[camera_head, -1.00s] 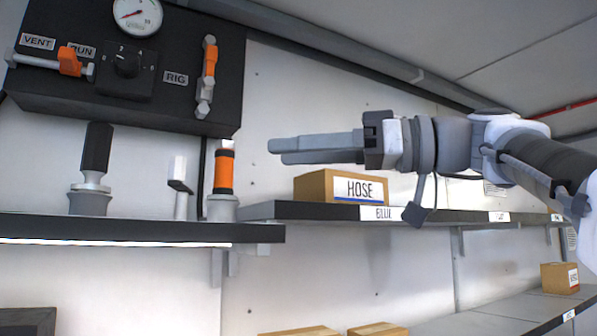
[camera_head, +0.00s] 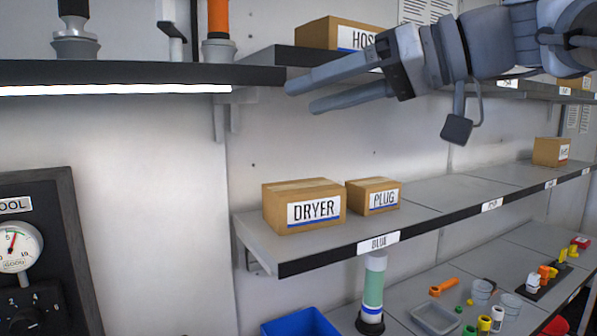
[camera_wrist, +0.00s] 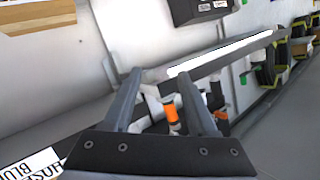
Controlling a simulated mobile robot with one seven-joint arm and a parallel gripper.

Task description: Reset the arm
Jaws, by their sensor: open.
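My gripper (camera_head: 302,97) is at the upper right of the head view, its two grey fingers pointing left and apart, with nothing between them. It is in front of the upper shelf and partly covers the HOSE box (camera_head: 330,34). In the wrist view my gripper (camera_wrist: 160,75) shows both fingers spread. Beyond them, an orange-banded fitting (camera_wrist: 171,113) appears below the bright light strip, not held.
The middle shelf (camera_head: 340,238) carries a DRYER box (camera_head: 315,209) and a PLUG box (camera_head: 383,199). Below are a blue bin (camera_head: 300,324), a green cylinder (camera_head: 373,285) and small coloured parts. A gauge panel (camera_head: 50,240) is at left. The lit shelf edge (camera_head: 120,89) runs left of my gripper.

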